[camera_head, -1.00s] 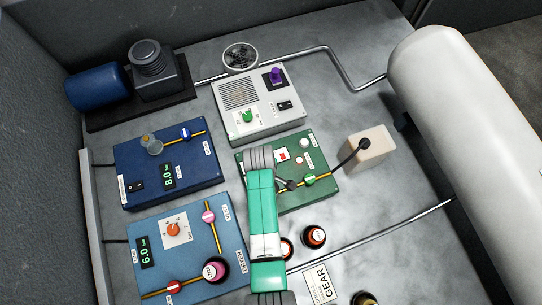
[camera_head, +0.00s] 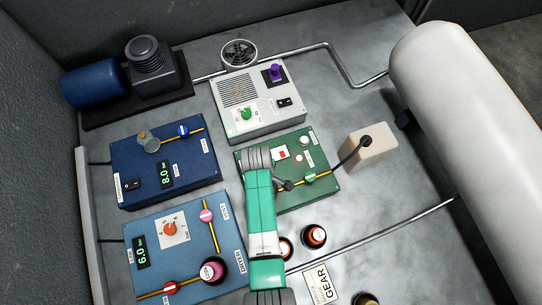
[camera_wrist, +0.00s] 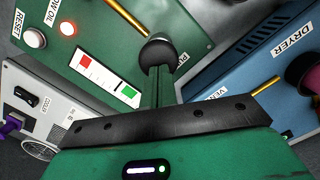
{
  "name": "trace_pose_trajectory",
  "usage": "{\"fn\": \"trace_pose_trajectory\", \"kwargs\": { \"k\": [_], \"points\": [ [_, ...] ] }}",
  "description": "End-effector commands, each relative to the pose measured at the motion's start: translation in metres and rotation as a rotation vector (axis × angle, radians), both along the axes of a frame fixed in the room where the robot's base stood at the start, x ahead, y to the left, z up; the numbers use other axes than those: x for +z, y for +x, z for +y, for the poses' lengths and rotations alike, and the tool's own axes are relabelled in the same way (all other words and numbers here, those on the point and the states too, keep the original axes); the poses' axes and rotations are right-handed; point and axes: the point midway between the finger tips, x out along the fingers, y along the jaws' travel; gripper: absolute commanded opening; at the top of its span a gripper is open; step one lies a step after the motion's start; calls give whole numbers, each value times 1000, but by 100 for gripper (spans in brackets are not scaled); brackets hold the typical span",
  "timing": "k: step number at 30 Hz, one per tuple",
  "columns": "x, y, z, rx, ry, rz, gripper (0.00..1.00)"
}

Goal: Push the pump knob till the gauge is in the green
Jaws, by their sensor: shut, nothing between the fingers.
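The green pump panel (camera_head: 316,196) lies right of my green arm in the head view. In the wrist view my gripper (camera_wrist: 159,74) is shut and empty, its fingertips close over a round black knob (camera_wrist: 157,48) on the panel. The fingers overlap the knob's near side, so I cannot tell whether they touch it. The gauge (camera_wrist: 106,76) is a white window with a red block at one end and a green block at the other. The gauge also shows in the head view (camera_head: 281,154).
The grey cooler box (camera_head: 262,122) is behind the panel, the blue dryer box (camera_head: 188,243) to the left. A beige canister (camera_head: 368,151) stands right.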

Motion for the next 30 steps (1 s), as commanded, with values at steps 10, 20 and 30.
{"fn": "trace_pose_trajectory", "kwargs": {
  "k": [10,20,30],
  "points": [
    [7,6,23,2,1,1,0],
    [47,9,26,1,1,-3,0],
    [84,8,30,2,1,2,0]
  ]
}}
